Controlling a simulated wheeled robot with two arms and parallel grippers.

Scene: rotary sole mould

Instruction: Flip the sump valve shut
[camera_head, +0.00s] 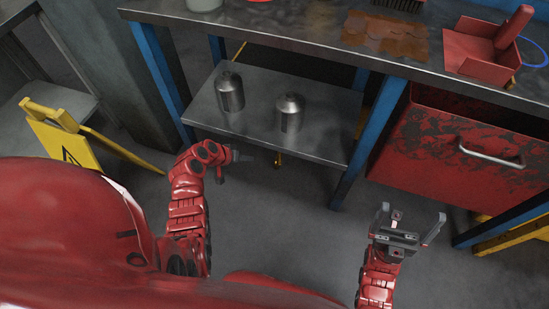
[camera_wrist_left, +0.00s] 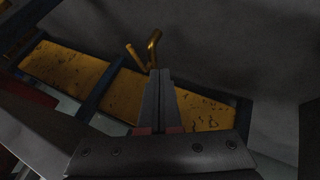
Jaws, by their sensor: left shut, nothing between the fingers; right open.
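A brass-coloured bent handle (camera_wrist_left: 153,48), which looks like the sump valve lever, stands just beyond my left fingertips in the left wrist view. A shorter brass stub (camera_wrist_left: 135,56) is to its left. I cannot tell whether the fingers touch the handle. My right gripper (camera_head: 413,215) is open and empty, over the floor.
The metal lower shelf (camera_head: 258,137) carries two steel canisters (camera_head: 230,92) (camera_head: 290,113). A blue leg (camera_head: 370,140) and a red drawer (camera_head: 460,150) stand to the right. A yellow warning sign (camera_head: 62,143) is at the left. Worn yellow beams (camera_wrist_left: 65,72) run behind my left fingers.

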